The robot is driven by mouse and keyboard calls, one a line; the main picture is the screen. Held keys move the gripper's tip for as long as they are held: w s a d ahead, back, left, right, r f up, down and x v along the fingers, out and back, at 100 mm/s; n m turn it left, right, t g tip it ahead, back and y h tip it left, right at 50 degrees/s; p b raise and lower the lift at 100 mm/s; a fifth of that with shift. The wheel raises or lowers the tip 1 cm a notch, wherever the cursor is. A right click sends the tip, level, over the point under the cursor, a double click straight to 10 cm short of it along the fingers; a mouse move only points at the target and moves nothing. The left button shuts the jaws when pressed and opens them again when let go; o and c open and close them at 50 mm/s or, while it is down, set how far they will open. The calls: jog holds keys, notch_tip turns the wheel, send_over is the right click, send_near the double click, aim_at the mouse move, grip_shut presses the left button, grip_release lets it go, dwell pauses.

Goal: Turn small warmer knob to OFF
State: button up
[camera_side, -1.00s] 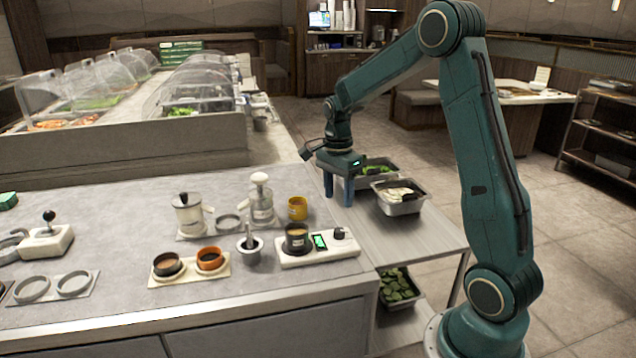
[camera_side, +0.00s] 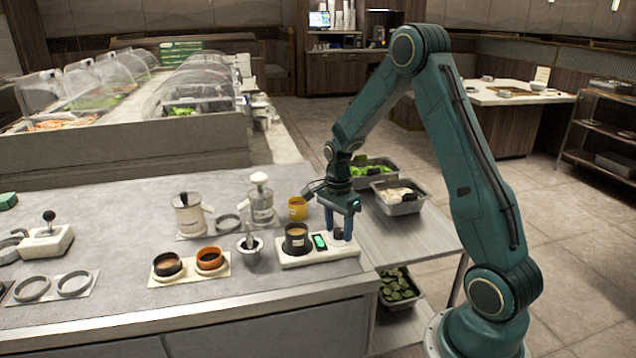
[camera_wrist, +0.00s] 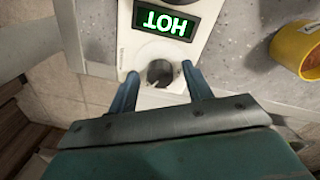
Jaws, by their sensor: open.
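The small warmer (camera_side: 290,254) is a white base near the counter's right end, holding a dark pot (camera_side: 296,240) with a tan filling. Its knob (camera_wrist: 160,72) is dark and round, at the right end of the base beside the lit display (camera_wrist: 166,20), which reads HOT upside down in the wrist view. My gripper (camera_side: 340,237) is open and points down over the knob. In the wrist view its blue fingers (camera_wrist: 160,90) stand on either side of the knob. I cannot tell whether they touch it.
A yellow cup (camera_side: 297,208) stands behind the warmer. A grey mortar with a pestle (camera_side: 249,248) is to its left, with a tray of two sauce cups (camera_side: 189,271) further left. Metal pans (camera_side: 400,197) sit on the side shelf beyond the counter's right edge.

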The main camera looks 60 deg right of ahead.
jog(key=c, duration=1)
jog(key=shift+n, duration=0.5)
jog(key=n, duration=0.3)
jog(key=shift+n, duration=0.3)
jog(key=n, duration=0.5)
jog(key=shift+h, duration=0.3)
jog(key=n, duration=0.7)
jog(key=shift+s+n, duration=0.15)
jog(key=shift+n, duration=0.15)
jog(key=n, duration=0.6)
jog(key=shift+n+t, duration=0.4)
